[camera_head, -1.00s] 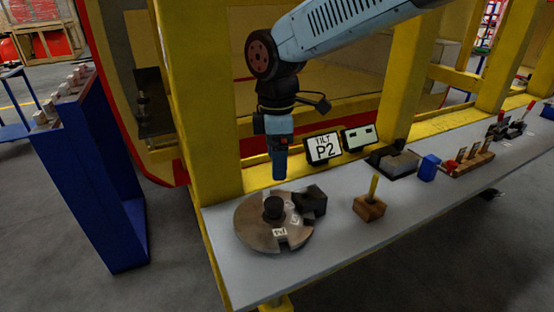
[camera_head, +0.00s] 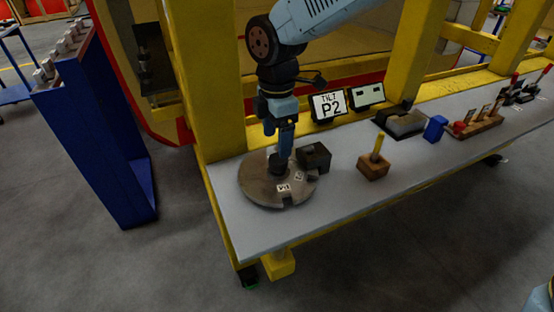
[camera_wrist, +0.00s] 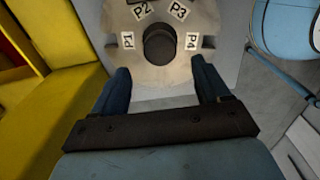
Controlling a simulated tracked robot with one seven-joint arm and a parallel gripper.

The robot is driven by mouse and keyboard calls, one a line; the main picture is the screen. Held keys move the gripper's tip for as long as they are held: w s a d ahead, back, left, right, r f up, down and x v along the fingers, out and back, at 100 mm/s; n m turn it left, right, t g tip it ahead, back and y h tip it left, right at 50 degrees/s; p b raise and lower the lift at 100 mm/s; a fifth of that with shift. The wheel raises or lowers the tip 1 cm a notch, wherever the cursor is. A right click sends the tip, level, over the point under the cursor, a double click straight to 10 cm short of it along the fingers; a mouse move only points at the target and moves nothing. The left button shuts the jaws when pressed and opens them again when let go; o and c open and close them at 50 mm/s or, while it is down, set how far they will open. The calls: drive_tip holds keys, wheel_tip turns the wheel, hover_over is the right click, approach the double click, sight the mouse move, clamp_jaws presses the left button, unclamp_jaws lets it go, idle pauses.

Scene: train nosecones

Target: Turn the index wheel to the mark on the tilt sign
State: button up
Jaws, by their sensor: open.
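The index wheel (camera_head: 262,190) is a round grey-brown disc lying on the bench, with a dark central knob (camera_wrist: 159,44). In the wrist view the wheel (camera_wrist: 185,72) shows white labels P1, P2, P3 and P4 and notches at its rim. The tilt sign (camera_head: 329,105) stands behind the bench and reads TILT P2. A black block (camera_head: 315,156) sits at the wheel's right rim. My gripper (camera_head: 280,165) points down over the knob. In the wrist view my open gripper (camera_wrist: 160,80) has one finger to each side, with the knob between and just beyond the tips.
A second small sign (camera_head: 367,93) stands right of the tilt sign. A wooden block with a yellow handle (camera_head: 374,165), a dark tray device (camera_head: 400,122), a blue block (camera_head: 435,128) and a wooden rack (camera_head: 475,126) line the bench. A yellow post (camera_head: 215,100) rises close behind.

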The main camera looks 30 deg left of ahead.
sight(277, 158)
wheel_tip(277, 158, down, 8)
drive_tip(key=shift+r, duration=0.25)
drive_tip(key=shift+c, duration=0.2)
